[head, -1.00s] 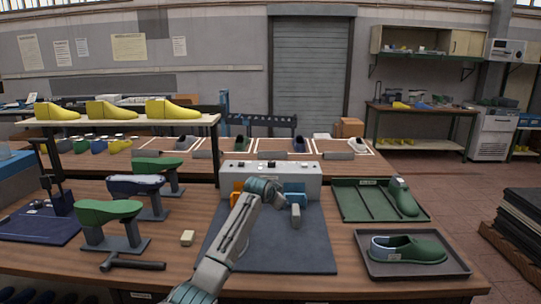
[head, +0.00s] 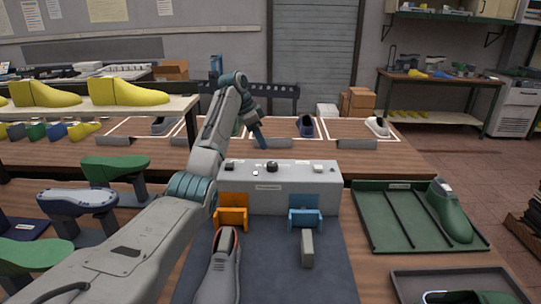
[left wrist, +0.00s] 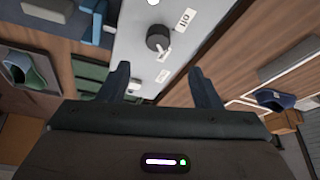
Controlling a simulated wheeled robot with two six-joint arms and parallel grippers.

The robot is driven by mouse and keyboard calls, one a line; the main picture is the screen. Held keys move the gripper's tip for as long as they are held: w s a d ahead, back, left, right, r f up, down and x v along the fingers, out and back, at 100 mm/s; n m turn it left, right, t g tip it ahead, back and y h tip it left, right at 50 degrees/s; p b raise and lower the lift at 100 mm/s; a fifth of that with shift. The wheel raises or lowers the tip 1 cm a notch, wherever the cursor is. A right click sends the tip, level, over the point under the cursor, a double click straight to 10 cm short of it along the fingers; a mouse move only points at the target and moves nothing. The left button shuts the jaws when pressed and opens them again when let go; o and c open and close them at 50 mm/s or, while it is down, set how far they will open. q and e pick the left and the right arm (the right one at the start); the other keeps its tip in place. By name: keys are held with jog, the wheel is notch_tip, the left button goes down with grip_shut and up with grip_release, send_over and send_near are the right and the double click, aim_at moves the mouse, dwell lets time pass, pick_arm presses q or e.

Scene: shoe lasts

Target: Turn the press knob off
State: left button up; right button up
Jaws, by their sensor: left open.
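The press is a grey box (head: 300,188) at the back of the dark mat, with controls on its top. Its black round knob (head: 272,167) is near the middle of the top. In the left wrist view the knob (left wrist: 158,39) has a pale pointer mark at its lower right side. An "off" label (left wrist: 185,19) lies to its upper right, and another small label lies below it. My left gripper (head: 260,137) is above the box, apart from the knob. Its fingers (left wrist: 160,78) are open and empty, with the knob beyond them. My right gripper is not in view.
An orange clamp (head: 232,215) and a blue clamp (head: 305,215) are at the box's front. A grey shoe (head: 219,268) and a grey block (head: 307,248) are on the mat. A green tray (head: 370,222) is at right. Green lasts on stands are at left.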

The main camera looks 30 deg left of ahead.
aim_at(272, 164)
pick_arm(q)
jog(key=p+x, duration=0.2)
jog(key=x, duration=0.7)
jog(key=shift+d+p, duration=0.2)
jog(key=shift+p, duration=0.2)
jog(key=shift+d+f, duration=0.1)
jog(key=shift+f, duration=0.45)
jog(key=shift+w, duration=0.1)
jog(key=c, duration=1)
